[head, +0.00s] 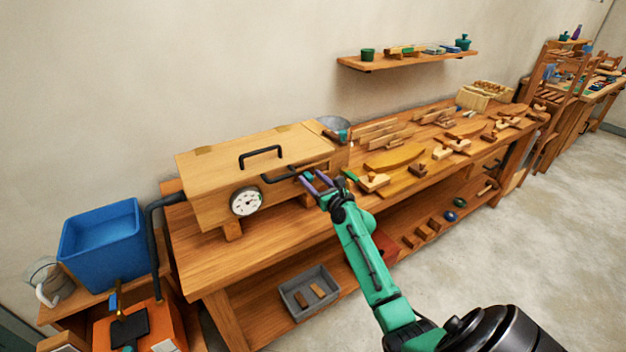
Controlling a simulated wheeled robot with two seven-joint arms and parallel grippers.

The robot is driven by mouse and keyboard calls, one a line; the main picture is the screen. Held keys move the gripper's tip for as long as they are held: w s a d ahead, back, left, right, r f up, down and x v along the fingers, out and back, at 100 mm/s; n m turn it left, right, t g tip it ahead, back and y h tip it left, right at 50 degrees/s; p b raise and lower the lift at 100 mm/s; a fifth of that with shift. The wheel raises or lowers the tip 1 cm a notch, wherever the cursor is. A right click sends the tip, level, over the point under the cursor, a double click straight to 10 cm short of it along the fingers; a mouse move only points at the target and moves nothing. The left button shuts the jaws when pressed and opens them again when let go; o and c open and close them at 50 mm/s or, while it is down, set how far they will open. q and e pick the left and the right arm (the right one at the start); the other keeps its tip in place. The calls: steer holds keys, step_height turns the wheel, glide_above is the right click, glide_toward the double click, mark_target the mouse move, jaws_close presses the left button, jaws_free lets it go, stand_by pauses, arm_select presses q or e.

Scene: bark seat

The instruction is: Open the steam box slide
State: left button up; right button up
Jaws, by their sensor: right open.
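The steam box (215,183) is a long wooden box on the left part of the workbench. A black handle (260,154) stands on its lid, and a round white gauge (246,201) sits on its front. A second black handle (282,176) is on the upper right of the front face. My right gripper (309,180), at the end of a green arm, is open with purple fingers at the right end of that front handle. I cannot tell whether the fingers touch it. The slide's own outline is hard to make out. My left gripper is not in view.
The workbench (215,262) holds several wooden pieces and tools right of the box. A blue tub (103,243) and a black hose (154,240) are at the left. A grey tray (309,291) is on the lower shelf. A wall shelf (408,60) hangs above. The floor at right is clear.

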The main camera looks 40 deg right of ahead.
jaws_close()
stand_by(1.3)
